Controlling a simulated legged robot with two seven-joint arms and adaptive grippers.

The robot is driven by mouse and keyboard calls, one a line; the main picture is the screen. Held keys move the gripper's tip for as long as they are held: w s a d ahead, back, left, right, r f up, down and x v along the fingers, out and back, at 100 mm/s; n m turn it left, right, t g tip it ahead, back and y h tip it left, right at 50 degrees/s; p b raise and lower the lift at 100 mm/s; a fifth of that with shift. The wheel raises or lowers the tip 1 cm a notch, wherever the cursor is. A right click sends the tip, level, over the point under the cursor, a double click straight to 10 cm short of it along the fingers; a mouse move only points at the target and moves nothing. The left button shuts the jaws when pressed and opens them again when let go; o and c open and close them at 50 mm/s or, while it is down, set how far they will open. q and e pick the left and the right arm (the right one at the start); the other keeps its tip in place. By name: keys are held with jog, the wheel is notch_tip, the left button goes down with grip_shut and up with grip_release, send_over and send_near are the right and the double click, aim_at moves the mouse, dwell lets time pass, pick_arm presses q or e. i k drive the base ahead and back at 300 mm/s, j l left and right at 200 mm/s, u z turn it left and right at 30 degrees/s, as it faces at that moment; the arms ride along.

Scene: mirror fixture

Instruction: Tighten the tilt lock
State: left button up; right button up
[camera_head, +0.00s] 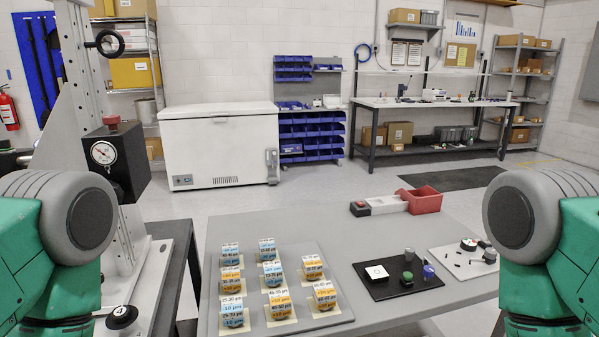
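A pale metal fixture (82,65) stands upright at the left, partly hidden behind my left arm. A black box (128,162) with a round white dial (104,153) and a dark red knob (111,121) on top is on it. A black ring-shaped handwheel (105,43) sticks out near the top. A black knob with a white top (122,316) sits low at the front. I cannot tell which of these is the tilt lock, and no mirror is clearly visible. Green and grey links of my two arms show at the left and right edges; neither gripper is in view.
A grey table (365,235) holds a tray of labelled cans (267,280), a black mat (375,285), a white tray with small parts (452,266) and a red bin (421,199). A white chest freezer (221,140), shelves and a workbench stand behind.

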aim_at(111, 121)
jog(key=u, duration=1.05)
